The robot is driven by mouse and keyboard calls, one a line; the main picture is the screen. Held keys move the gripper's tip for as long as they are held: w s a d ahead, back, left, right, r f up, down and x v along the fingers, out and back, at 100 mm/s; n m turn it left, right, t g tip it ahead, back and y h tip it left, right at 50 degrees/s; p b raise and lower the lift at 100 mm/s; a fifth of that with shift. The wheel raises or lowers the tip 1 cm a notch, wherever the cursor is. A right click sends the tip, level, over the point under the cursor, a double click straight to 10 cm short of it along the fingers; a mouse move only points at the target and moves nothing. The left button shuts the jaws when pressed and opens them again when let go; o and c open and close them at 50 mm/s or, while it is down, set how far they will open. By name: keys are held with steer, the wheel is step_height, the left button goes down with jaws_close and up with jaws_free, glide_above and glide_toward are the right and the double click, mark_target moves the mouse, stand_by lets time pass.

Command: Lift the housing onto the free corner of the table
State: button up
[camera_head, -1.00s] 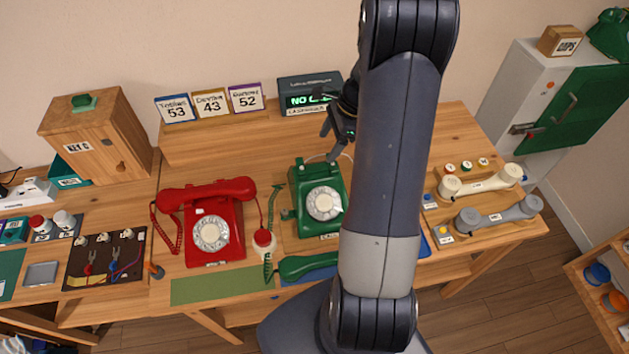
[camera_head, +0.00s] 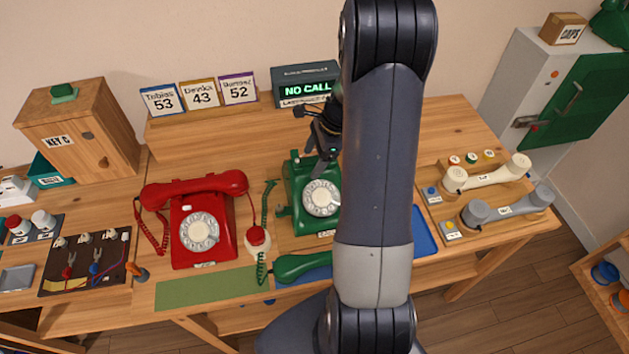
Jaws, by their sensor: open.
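The green dial phone housing (camera_head: 310,226) stands upright on the table (camera_head: 460,130), its white dial facing front. Its green handset (camera_head: 303,266) lies off it at the front, with a coiled green cord (camera_head: 267,215) to the left. My gripper (camera_head: 320,170) is open and points down over the upper right of the housing. Whether the fingers touch or straddle it I cannot tell. My arm hides the table just right of the housing.
A red phone (camera_head: 202,258) with its handset on stands left of the housing. A green mat (camera_head: 205,289) lies at the front and a blue mat (camera_head: 424,238) shows right of my arm. Handset trays (camera_head: 485,210) fill the right end. The display (camera_head: 306,90) reads NO CALL.

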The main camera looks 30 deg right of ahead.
steer(key=shift+s+f, duration=0.1)
steer(key=shift+s, duration=0.05)
steer(key=c, duration=1.5)
steer(key=shift+c, duration=0.2)
